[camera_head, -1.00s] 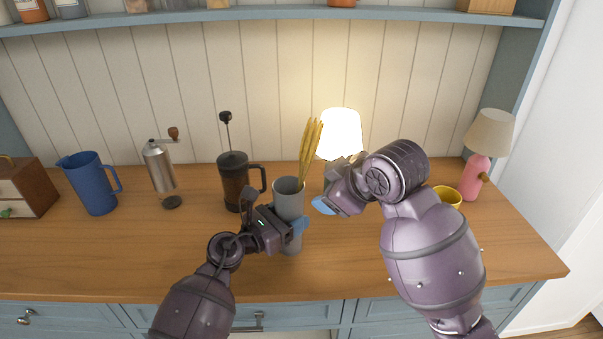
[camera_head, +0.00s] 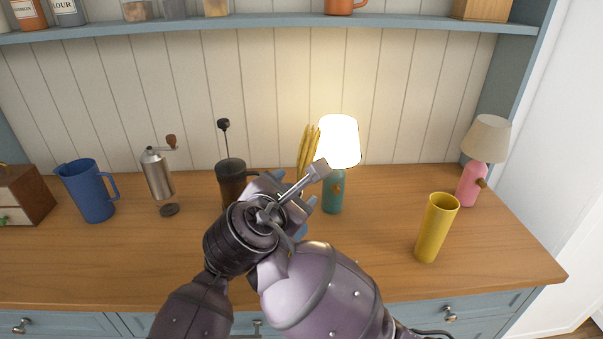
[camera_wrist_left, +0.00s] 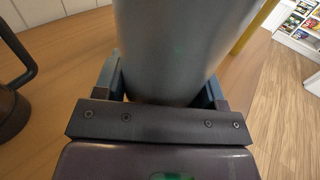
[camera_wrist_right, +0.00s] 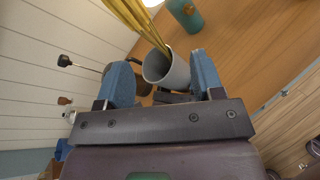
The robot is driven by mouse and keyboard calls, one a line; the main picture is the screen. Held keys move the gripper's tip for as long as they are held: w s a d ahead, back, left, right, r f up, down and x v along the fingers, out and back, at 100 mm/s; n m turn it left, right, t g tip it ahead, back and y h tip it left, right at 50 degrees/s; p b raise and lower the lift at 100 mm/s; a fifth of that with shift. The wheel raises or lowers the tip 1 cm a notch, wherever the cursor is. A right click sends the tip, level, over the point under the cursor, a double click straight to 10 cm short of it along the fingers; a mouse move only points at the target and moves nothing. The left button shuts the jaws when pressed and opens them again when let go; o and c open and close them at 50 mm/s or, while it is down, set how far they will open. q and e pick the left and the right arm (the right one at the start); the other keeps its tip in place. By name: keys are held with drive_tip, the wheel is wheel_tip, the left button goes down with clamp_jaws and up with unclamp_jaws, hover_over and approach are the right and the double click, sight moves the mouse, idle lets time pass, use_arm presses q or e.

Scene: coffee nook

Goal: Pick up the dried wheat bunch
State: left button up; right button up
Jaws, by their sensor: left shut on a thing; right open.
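The dried wheat bunch (camera_head: 309,148) is a yellow sheaf standing in a tall grey vase; it also shows in the right wrist view (camera_wrist_right: 136,20). The vase is hidden behind my arms in the head view, but its body shows in the left wrist view (camera_wrist_left: 178,45) and its rim in the right wrist view (camera_wrist_right: 168,80). My left gripper (camera_wrist_left: 165,88) is shut around the vase. My right gripper (camera_wrist_right: 157,75) is open, with its fingers on either side of the vase mouth in its view and the wheat beyond them. I cannot tell whether it touches anything.
A teal lamp (camera_head: 333,196) with a lit shade stands right of the wheat. A French press (camera_head: 230,178) stands close on the left. A grinder (camera_head: 158,180), blue jug (camera_head: 90,190), yellow vase (camera_head: 436,228) and pink lamp (camera_head: 471,182) stand farther out on the wooden counter (camera_head: 510,250).

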sight(302, 158)
wheel_tip(302, 158, up, 3)
drive_tip(key=s+a+n+t+h, duration=0.2)
drive_tip(key=s+a+h, duration=0.1)
drive_tip(key=x, duration=0.7)
drive_tip(key=shift+w, duration=0.1)
drive_tip(key=shift+x, duration=2.55)
drive_tip(key=shift+w+a+f, duration=0.1)
drive_tip(key=shift+a+f, duration=0.05)
clamp_jaws()
